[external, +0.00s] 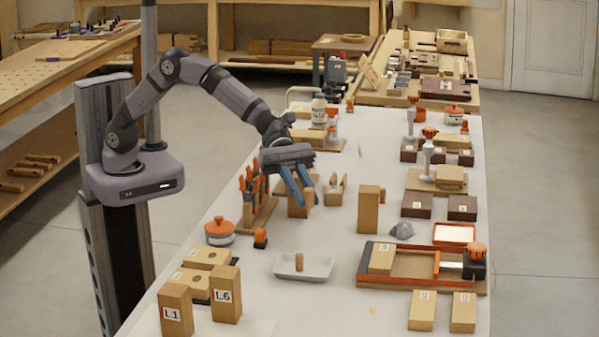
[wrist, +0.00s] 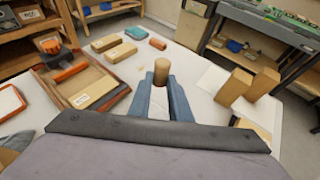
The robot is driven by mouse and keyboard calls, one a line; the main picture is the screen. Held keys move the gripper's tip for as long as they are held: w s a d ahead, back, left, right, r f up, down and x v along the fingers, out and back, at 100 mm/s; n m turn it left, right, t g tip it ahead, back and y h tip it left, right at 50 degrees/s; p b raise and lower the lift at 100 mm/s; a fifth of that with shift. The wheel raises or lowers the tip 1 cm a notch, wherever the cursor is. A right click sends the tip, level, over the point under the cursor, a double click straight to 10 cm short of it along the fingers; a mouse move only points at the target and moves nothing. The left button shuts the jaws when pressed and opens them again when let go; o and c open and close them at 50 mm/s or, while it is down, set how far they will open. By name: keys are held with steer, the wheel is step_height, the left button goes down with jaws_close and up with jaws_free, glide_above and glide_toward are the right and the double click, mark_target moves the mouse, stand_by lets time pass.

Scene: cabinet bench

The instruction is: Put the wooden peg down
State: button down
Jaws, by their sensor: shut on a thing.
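My gripper (external: 303,198) has blue fingers pointing down toward the bench, with a wooden block close behind them in the external view. In the wrist view my gripper (wrist: 160,82) is shut on the wooden peg (wrist: 161,71), a light brown cylinder that shows at the fingertips. The held peg cannot be made out clearly in the external view. A white shallow tray (external: 320,267) lies on the bench, nearer the external camera than my gripper. A short wooden cylinder (external: 299,262) stands upright in it.
Tall blocks L1 (external: 175,310) and L6 (external: 226,294) stand left of the tray. A tall plain block (external: 368,209) and an orange-edged wooden frame (external: 410,277) stand to the right. A screwdriver rack (external: 258,208) is beside my gripper. Bare bench surrounds the white tray.

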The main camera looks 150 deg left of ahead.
glide_above(304, 267)
steer(key=shift+a+f, duration=0.1)
steer(key=shift+f, duration=5.4)
steer(key=shift+s, duration=0.1)
steer(key=shift+f+b, duration=0.65)
steer(key=shift+b, duration=0.05)
steer(key=c, duration=1.6)
jaws_free()
steer(key=shift+c, duration=0.2)
steer(key=shift+r, duration=0.15)
steer(key=shift+r+p, duration=0.75)
steer(key=shift+p, duration=0.25)
steer(key=b+v, duration=0.2)
steer(key=v, duration=0.9)
steer(key=shift+s+a+f, duration=0.15)
steer(key=shift+s+f, duration=0.05)
steer(key=shift+s, duration=0.3)
